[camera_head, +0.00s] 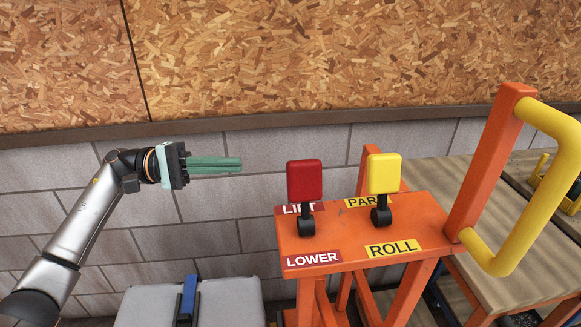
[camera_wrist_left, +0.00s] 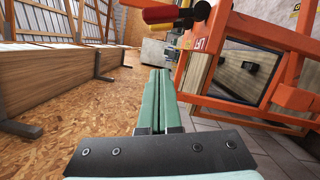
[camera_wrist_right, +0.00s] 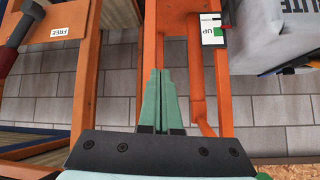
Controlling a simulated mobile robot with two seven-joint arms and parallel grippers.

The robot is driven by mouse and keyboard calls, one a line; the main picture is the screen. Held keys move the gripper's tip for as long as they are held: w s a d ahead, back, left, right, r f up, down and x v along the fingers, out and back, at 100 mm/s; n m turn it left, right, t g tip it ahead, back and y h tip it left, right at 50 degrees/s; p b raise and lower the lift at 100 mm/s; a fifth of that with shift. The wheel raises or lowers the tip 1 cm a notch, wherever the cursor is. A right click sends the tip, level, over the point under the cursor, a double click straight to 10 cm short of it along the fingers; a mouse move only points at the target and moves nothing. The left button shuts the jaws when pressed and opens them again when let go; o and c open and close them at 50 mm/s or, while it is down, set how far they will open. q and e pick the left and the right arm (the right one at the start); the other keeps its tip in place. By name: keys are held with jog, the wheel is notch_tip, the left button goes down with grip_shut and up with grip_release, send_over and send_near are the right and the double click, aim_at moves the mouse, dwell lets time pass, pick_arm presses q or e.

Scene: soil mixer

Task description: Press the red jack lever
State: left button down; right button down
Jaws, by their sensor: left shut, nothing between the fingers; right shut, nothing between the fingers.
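The red jack lever (camera_head: 304,182) stands on the orange panel (camera_head: 345,232) between the labels LIFT and LOWER, its flat red head on a black pivot. In the head view my left gripper (camera_head: 240,164) is shut and empty, to the left of the red lever and apart from it, pointing right at about the height of its head. In the left wrist view the closed green fingers (camera_wrist_left: 157,85) show, with a red lever (camera_wrist_left: 172,14) beyond at the top. My right gripper (camera_wrist_right: 160,80) shows only in its wrist view, shut and empty, before orange frame bars.
A yellow lever (camera_head: 383,175) stands right of the red one, between PARK and ROLL. A yellow handle (camera_head: 520,235) on an orange post (camera_head: 487,160) rises at the right. A wooden bench (camera_head: 520,270) is behind it. Below my left gripper is a grey case (camera_head: 240,300).

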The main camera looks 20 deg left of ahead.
aim_at(305, 198)
jog(key=shift+s, duration=0.2)
